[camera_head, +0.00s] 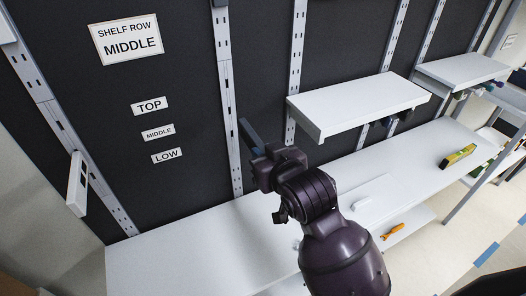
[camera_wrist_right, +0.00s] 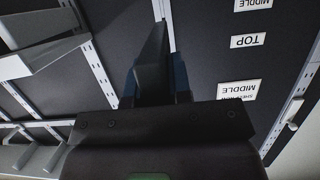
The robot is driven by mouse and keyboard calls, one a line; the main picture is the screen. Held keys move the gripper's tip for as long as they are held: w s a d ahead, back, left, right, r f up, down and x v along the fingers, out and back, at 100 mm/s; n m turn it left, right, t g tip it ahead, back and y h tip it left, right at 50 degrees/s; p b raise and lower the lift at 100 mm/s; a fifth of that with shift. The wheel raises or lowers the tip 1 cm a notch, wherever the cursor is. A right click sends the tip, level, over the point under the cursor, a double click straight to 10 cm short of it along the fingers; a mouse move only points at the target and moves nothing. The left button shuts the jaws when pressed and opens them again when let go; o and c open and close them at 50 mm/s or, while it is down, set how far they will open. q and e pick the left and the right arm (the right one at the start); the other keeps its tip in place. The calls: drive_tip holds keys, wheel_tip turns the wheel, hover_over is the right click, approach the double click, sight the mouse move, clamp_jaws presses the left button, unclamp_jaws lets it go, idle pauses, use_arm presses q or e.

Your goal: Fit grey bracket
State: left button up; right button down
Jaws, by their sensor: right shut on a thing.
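My right gripper (camera_head: 264,158) is shut on the grey bracket (camera_head: 250,135), a dark blue-grey bar that points up and away from the jaws. In the head view the bracket's far end lies just right of the slotted white upright (camera_head: 228,95); I cannot tell whether it touches it. The bracket also shows in the right wrist view (camera_wrist_right: 153,62), between the fingers, pointing toward the black wall beside an upright. A white bracket (camera_head: 77,185) sits on the left upright (camera_head: 62,125). A sign (camera_head: 126,40) reads "SHELF ROW MIDDLE". My left gripper is not in view.
Small labels TOP (camera_head: 150,106), MIDDLE (camera_head: 158,132) and LOW (camera_head: 167,155) are on the black wall. A white shelf (camera_head: 355,102) juts out at right. Below is a long white shelf (camera_head: 215,245) with a yellow level (camera_head: 457,156). An orange-handled tool (camera_head: 393,231) lies lower.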

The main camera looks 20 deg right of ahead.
sight(248, 136)
drive_tip(key=shift+s+r, duration=0.1)
drive_tip(key=shift+r+x, duration=0.15)
drive_tip(key=shift+x, duration=1.2)
drive_tip(key=shift+r+x, duration=0.1)
drive_tip(key=shift+x, duration=1.25)
drive_tip(key=shift+w+a, duration=0.15)
drive_tip(key=shift+w, duration=0.55)
drive_tip(key=shift+w+a, duration=0.1)
drive_tip(key=shift+w, duration=0.6)
drive_tip(key=shift+w, duration=0.25)
drive_tip(key=shift+f, duration=0.55)
drive_tip(key=c, duration=1)
unclamp_jaws()
